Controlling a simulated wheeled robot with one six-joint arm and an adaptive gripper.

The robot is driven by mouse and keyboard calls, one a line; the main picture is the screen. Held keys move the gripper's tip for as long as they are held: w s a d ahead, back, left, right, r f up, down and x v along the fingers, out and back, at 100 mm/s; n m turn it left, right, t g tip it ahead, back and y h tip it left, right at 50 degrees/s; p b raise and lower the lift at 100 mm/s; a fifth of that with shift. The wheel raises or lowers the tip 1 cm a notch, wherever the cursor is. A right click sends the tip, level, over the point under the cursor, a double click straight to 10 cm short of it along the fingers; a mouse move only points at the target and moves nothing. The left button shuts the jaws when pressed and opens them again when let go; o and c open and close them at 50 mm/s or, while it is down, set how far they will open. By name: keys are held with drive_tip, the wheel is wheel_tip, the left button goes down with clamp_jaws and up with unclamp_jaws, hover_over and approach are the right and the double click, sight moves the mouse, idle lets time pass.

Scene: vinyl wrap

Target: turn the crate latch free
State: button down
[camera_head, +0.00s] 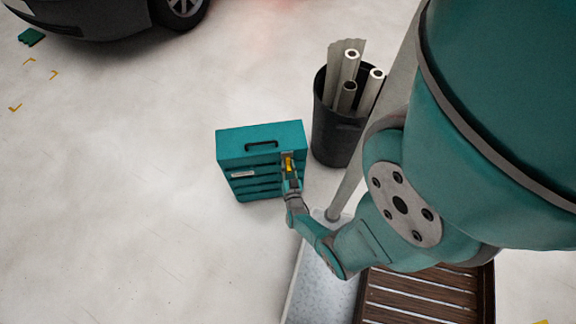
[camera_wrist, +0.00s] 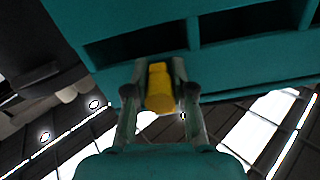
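The teal crate (camera_head: 262,140) stands on the pale floor, with a black handle on its lid and slotted sides. Its yellow latch (camera_head: 290,164) is at the right end of the front face. In the wrist view the latch (camera_wrist: 159,88) lies between my two fingers, in front of the teal crate wall (camera_wrist: 235,65). My gripper (camera_head: 291,178) reaches the latch from below and in front. The fingers (camera_wrist: 160,80) sit close along both sides of the latch and look shut on it. The fingertips' contact faces are partly hidden.
A black bin (camera_head: 335,138) with several pale rolls stands behind and right of the crate. A grey pole (camera_head: 350,190) rises right of the crate. A brown slatted pallet (camera_head: 425,295) lies at the lower right.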

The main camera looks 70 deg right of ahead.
drive_tip(key=shift+m, duration=0.4)
drive_tip(key=m, duration=0.3)
drive_tip(key=shift+m, duration=0.4)
drive_tip(key=m, duration=0.4)
drive_tip(key=shift+m, duration=0.3)
drive_tip(key=m, duration=0.4)
drive_tip(key=shift+s+f, duration=0.1)
drive_tip(key=m, duration=0.4)
drive_tip(key=shift+m, duration=0.3)
drive_tip(key=shift+f, duration=0.1)
drive_tip(key=c, duration=1)
unclamp_jaws()
drive_tip(key=shift+o, duration=0.2)
